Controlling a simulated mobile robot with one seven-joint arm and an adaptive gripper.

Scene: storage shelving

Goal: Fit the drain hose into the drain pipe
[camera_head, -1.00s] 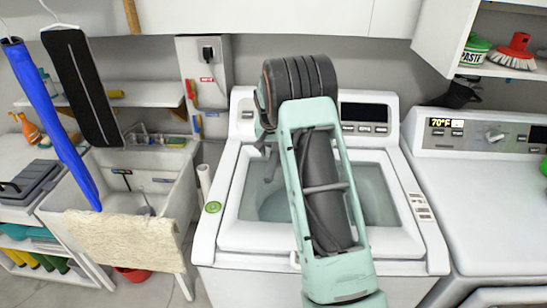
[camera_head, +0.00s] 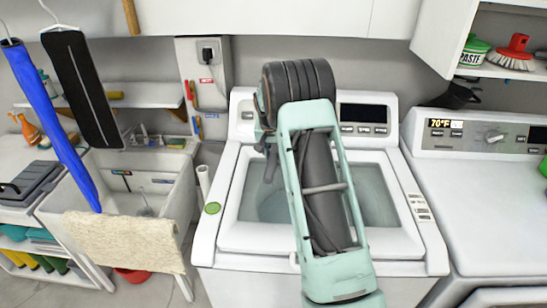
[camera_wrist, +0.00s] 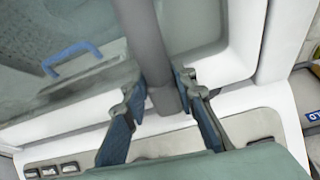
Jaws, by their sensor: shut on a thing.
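In the wrist view, my gripper (camera_wrist: 163,96) has its two blue-and-grey fingers on either side of a grey hose (camera_wrist: 148,40). It is shut on the hose close to the hose's lower end, which shows between the fingers. The hose runs up out of the top of that view. In the head view, my arm stands in front of the washing machine and hides most of the gripper and hose. A white upright pipe (camera_head: 204,183), which looks like the drain pipe, stands between the sink and the washer.
The top-loading washer (camera_head: 240,262) has its tub open or glass-topped below my arm. A second machine (camera_head: 490,205) stands at right. A sink with a beige cloth (camera_head: 125,238) is at left. A blue rolled item (camera_head: 52,125) and a black board (camera_head: 85,90) hang before it.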

